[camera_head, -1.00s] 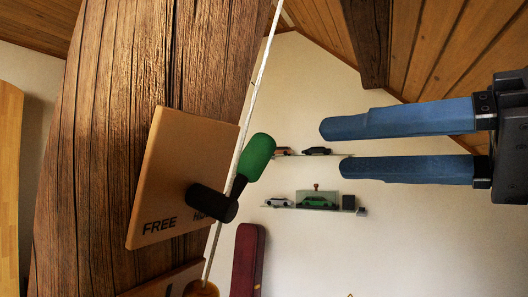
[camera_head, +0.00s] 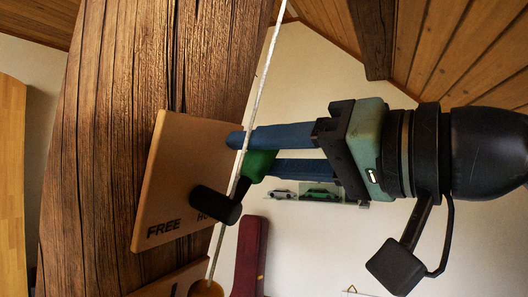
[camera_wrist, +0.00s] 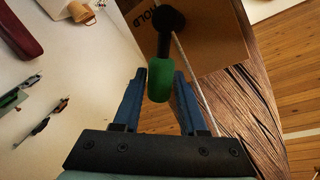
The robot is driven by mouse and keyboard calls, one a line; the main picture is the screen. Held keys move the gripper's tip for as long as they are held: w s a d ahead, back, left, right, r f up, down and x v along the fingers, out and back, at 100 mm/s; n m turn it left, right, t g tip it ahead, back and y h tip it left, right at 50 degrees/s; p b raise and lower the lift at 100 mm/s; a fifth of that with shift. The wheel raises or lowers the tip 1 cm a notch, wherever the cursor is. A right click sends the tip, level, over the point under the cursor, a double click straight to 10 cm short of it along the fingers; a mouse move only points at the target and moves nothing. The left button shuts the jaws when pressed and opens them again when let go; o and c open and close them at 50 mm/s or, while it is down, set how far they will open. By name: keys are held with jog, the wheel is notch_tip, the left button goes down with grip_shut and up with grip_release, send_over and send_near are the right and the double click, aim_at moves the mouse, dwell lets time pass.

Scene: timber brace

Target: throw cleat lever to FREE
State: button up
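The cleat lever has a green knob (camera_head: 258,164) on a black arm and a black pivot (camera_head: 215,205). It is mounted on a tan plate (camera_head: 172,180) marked FREE at the left and a partly hidden HOLD at the right. The lever points up and right, on the HOLD side. My gripper (camera_head: 242,155) reaches in from the right with its blue fingers apart, one above and one below the knob. In the wrist view the green knob (camera_wrist: 159,84) lies between the open fingers (camera_wrist: 160,85), with gaps visible on both sides.
The plate is fixed to a thick timber brace (camera_head: 110,150). A white rope (camera_head: 262,75) runs past the plate close to the knob and fingers. A shelf with model cars (camera_head: 318,193) and a dark red case (camera_head: 249,257) are by the wall behind.

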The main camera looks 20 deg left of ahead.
grip_shut()
dwell(1.2)
